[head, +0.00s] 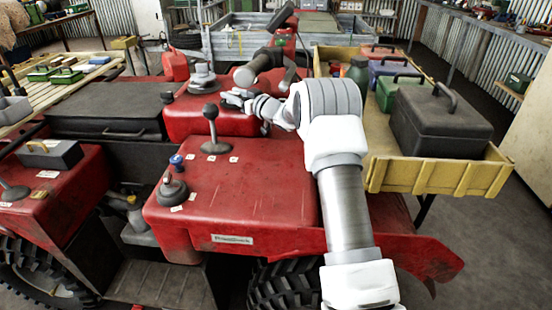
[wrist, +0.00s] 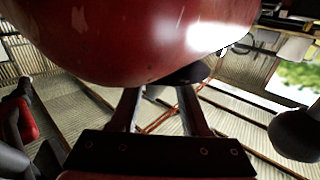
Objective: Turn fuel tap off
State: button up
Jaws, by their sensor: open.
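My gripper (head: 234,98) reaches left over the rear red tank (head: 212,117) of the quad in the head view. In the wrist view my gripper (wrist: 160,95) has its two fingers apart, pointing at the underside of a rounded red body (wrist: 130,40). A dark flat piece (wrist: 188,75) sits under that body at the fingertips; it may be the fuel tap, but I cannot tell. Whether the fingers touch it is unclear. Nothing is visibly held. I cannot pick out a fuel tap for certain in the head view.
A black-knobbed lever (head: 211,128), a blue knob (head: 177,161) and a dark knob (head: 172,188) stand on the red bodywork. A yellow trailer (head: 440,176) with toolboxes stands right. A black box (head: 110,110) lies left. A dark round knob (wrist: 296,135) is right in the wrist view.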

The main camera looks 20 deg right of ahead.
jog(key=shift+a+f+m+t+h+b, duration=0.15)
jog(key=shift+m+t+h+b, duration=0.3)
jog(key=shift+m+h+b, duration=1.1)
jog(key=shift+d+f+m+t+h+b, duration=0.15)
jog(key=shift+t+h+b, duration=0.5)
jog(key=shift+b, duration=1.85)
jog(key=h+b, duration=0.1)
jog(key=b, duration=0.2)
jog(key=shift+a+m+h, duration=0.1)
jog(key=shift+m+h, duration=0.3)
jog(key=s+d+m+g+h+p, duration=0.1)
jog(key=s+d+g, duration=0.1)
jog(key=s, duration=1.4)
jog(key=s+d+r+m+g+h+p, duration=0.1)
jog(key=s+g, duration=0.3)
jog(key=s, duration=1.2)
jog(key=shift+s+d+h+p, duration=0.45)
jog(key=shift+h+p, duration=0.15)
jog(key=shift+h, duration=0.1)
